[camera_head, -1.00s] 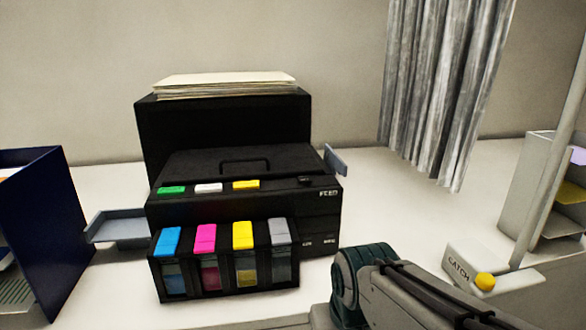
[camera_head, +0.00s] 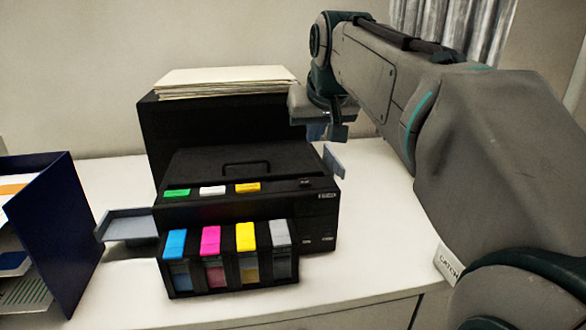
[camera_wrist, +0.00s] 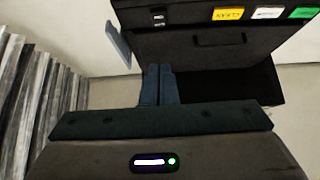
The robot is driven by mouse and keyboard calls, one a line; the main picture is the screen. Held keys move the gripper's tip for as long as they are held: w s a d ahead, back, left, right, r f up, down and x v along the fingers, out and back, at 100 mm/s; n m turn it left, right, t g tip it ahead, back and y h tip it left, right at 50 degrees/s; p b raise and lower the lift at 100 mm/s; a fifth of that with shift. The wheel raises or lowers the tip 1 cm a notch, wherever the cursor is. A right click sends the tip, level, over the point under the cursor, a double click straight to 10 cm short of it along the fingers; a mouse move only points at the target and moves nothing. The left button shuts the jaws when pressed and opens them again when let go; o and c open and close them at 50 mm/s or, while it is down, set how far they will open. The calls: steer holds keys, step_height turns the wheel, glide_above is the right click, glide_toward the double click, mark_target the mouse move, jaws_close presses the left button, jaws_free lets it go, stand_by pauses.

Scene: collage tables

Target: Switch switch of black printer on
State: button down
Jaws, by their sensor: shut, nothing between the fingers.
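The black printer (camera_head: 245,165) stands on the white table, with green, white and yellow buttons on its top. A small dark switch-like part (camera_head: 305,183) sits at the top's right front corner; its on or off state is too small to tell. The printer (camera_wrist: 205,45) appears upside down in the wrist view, with small marked parts (camera_wrist: 158,18) near its edge. My gripper (camera_head: 335,133) is shut and empty, above and behind the printer's right side. Its fingers (camera_wrist: 159,85) point toward the printer, apart from the switch-like part.
A grey-blue flap (camera_head: 334,161) juts from the printer's right side, close below my gripper. Ink tanks (camera_head: 228,268) stand in front, and a grey tray (camera_head: 128,226) sticks out left. A blue organiser (camera_head: 50,230) stands at left. Grey curtains (camera_wrist: 40,110) hang nearby.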

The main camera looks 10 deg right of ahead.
steer(key=p, duration=0.1)
glide_above(305, 181)
steer(key=s, duration=0.2)
step_height(305, 181, down, 8)
steer(key=shift+s+r, duration=0.1)
step_height(305, 181, down, 3)
steer(key=shift+s+f+p, duration=0.1)
steer(key=shift+s+p, duration=0.05)
steer(key=shift+p, duration=0.25)
steer(key=shift+f, duration=0.55)
steer(key=shift+a, duration=0.1)
